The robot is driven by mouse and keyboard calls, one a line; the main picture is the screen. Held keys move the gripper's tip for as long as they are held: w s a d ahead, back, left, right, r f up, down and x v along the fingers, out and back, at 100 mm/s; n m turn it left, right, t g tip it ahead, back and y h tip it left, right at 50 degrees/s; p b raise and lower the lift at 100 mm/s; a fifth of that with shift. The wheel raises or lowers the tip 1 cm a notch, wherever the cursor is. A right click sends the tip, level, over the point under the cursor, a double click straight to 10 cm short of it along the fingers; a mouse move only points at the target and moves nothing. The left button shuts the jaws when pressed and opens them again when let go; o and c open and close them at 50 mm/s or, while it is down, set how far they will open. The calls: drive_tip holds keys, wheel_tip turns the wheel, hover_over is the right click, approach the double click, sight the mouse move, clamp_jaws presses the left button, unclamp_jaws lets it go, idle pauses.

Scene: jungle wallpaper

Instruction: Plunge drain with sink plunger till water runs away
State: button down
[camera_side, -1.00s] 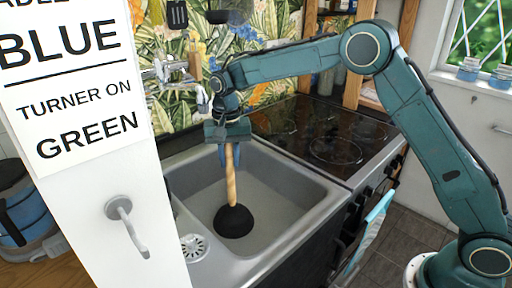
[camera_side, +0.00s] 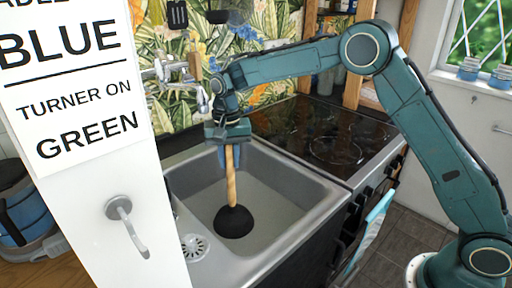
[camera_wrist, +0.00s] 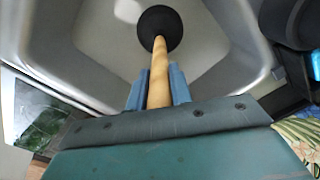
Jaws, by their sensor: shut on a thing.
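The sink plunger has a wooden handle (camera_side: 231,178) and a black rubber cup (camera_side: 233,221). It stands nearly upright in the grey sink basin (camera_side: 275,205), with its cup at the basin floor. My gripper (camera_side: 228,165) is above the basin, shut on the upper part of the handle. In the wrist view, the blue fingers of my gripper (camera_wrist: 158,88) lie on both sides of the handle (camera_wrist: 158,70), and the cup (camera_wrist: 160,28) is beyond them. The drain under the cup is hidden. I cannot tell whether water stands in the basin.
A black hob (camera_side: 335,140) lies right of the sink. A tap (camera_side: 200,95) stands behind it at the left. A white panel with a sign (camera_side: 70,70) and a hook (camera_side: 128,225) fills the left foreground. A small round strainer (camera_side: 194,246) lies at the sink's front left.

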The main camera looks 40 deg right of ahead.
drive_tip(key=shift+f, duration=0.55)
drive_tip(key=shift+r, duration=0.75)
idle(0.5)
drive_tip(key=shift+r, duration=3.8)
wheel_tip(320, 180, up, 8)
drive_tip(key=shift+f, duration=0.25)
